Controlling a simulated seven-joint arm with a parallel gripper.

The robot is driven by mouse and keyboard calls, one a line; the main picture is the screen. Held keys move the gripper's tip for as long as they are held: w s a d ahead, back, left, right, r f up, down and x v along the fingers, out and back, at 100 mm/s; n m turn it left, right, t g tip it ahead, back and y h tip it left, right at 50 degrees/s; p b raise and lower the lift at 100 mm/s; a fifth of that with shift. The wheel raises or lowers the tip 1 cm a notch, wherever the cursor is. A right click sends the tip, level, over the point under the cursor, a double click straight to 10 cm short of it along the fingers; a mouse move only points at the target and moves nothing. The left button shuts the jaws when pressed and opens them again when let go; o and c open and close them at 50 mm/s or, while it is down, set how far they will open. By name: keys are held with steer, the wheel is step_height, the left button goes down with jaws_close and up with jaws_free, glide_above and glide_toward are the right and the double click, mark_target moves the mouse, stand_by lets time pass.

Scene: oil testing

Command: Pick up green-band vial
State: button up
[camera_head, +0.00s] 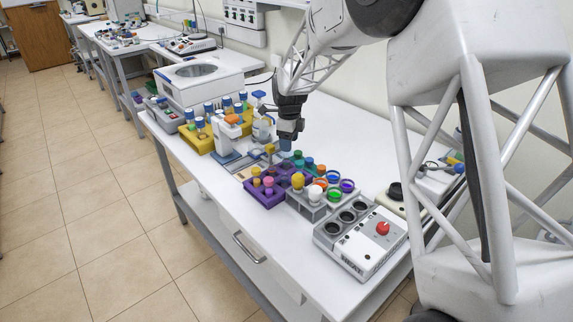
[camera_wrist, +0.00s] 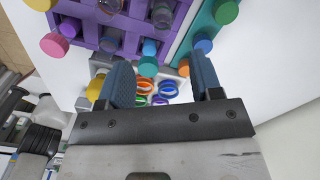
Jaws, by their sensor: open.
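The green-band vial (camera_head: 334,194) stands in the grey rack, at the front of a small group of ring-banded vials with orange (camera_head: 320,183), blue (camera_head: 333,177) and purple (camera_head: 347,186) bands. In the wrist view the green band (camera_wrist: 140,101) shows low between my fingers, partly hidden by the left finger and the gripper body. My gripper (camera_wrist: 162,72) is open and empty. In the head view my gripper (camera_head: 287,146) is above the table behind the purple rack, to the left of the green-band vial and apart from it.
A purple rack (camera_wrist: 105,28) with several capped tubes and a teal rack (camera_wrist: 190,32) lie close to my fingers. A grey device with a red knob (camera_head: 383,228) stands right of the grey rack. Yellow racks (camera_head: 190,137) stand further left.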

mark_target(286, 155)
steer(key=shift+w+a+f, duration=0.4)
steer(key=shift+a+f, duration=0.05)
steer(key=shift+f, duration=0.05)
steer(key=shift+f, duration=1.3)
steer(key=shift+f, duration=2.6)
steer(key=c, duration=1)
